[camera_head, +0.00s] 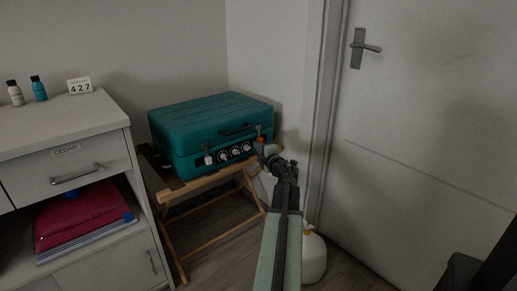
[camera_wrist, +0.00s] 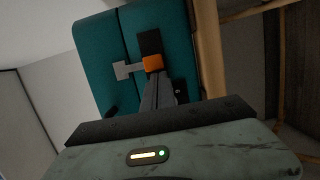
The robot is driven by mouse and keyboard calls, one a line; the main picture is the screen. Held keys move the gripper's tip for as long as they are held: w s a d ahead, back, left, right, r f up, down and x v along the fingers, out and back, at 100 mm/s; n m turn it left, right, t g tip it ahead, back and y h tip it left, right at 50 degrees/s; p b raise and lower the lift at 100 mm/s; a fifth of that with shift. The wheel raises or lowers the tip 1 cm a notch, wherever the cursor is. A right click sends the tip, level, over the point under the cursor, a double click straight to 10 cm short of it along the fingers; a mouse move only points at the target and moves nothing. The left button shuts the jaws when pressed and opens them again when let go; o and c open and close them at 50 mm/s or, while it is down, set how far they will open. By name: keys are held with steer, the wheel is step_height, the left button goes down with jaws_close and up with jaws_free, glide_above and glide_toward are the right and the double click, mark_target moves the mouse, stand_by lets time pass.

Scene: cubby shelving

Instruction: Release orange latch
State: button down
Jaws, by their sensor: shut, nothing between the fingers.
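A teal case (camera_head: 211,123) with a dark handle and several knobs stands closed on a wooden folding stand (camera_head: 209,182); the case also fills the middle of the wrist view (camera_wrist: 104,49). The orange latch (camera_head: 259,140) is at the right end of its front, and shows in the wrist view (camera_wrist: 153,63) between a dark plate and a pale grey metal tab (camera_wrist: 127,70). My gripper (camera_head: 268,152) is shut and empty, its tip right at the orange latch. In the wrist view the fingertips (camera_wrist: 155,77) overlap the latch's edge; I cannot tell whether they touch it.
A second, whitish latch (camera_head: 208,158) is on the case's left front. A white cabinet (camera_head: 66,120) with bottles and a number card stands at left. A white jug (camera_head: 314,258) is on the floor beside my arm. A closed door (camera_head: 430,130) fills the right.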

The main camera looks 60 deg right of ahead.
steer(key=d, duration=0.1)
steer(key=s+d, duration=0.1)
steer(key=d, duration=0.1)
stand_by(0.4)
steer(key=shift+s+a, duration=0.1)
